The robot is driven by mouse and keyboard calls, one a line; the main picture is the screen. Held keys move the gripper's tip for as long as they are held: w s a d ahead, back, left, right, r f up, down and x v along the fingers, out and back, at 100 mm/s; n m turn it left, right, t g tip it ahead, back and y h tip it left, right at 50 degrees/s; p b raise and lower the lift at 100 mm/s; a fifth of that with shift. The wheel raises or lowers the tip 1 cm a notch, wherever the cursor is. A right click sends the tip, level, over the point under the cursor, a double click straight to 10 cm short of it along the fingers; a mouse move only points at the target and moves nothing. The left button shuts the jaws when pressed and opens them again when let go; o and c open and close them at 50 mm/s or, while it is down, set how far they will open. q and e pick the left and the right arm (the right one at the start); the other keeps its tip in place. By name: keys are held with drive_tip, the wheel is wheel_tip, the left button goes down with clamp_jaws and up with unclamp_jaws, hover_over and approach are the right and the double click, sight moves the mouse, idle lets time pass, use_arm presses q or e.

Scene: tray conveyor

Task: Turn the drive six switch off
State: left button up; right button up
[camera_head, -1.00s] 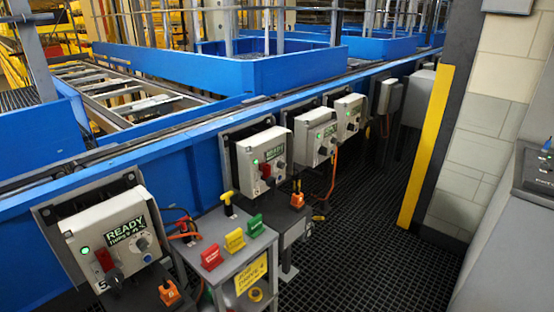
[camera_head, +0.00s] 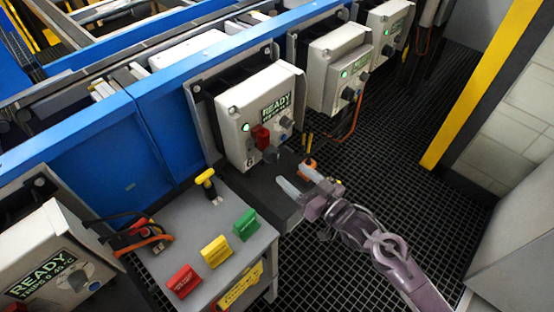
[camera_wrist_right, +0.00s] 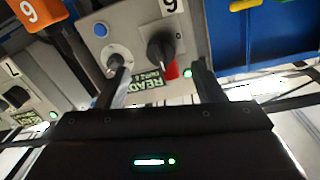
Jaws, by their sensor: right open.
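In the right wrist view the box (camera_wrist_right: 134,22) is upside down, with the black handle (camera_wrist_right: 160,48) and red part (camera_wrist_right: 171,71) in front of my fingers. My right gripper (camera_head: 300,180) is open and empty, below and right of the switch; its spread fingers (camera_wrist_right: 158,78) seem apart from the handle. My left gripper is not in view.
A grey stand (camera_head: 205,235) with red, yellow and green blocks and a yellow handle (camera_head: 206,180) is at front left. An orange tag (camera_head: 309,164) hangs close by my gripper. Another READY box (camera_head: 338,65) stands farther right. The dark grating floor is clear.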

sight(277, 160)
drive_tip(key=x, duration=0.6)
drive_tip(key=shift+w+a+r+p, duration=0.15)
drive_tip(key=shift+p, duration=0.15)
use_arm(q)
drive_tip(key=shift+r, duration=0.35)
use_arm(e)
drive_tip(key=shift+w+a, duration=0.4)
drive_tip(key=c, duration=1)
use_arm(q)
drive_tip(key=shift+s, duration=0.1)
use_arm(e)
drive_tip(key=shift+o, duration=0.2)
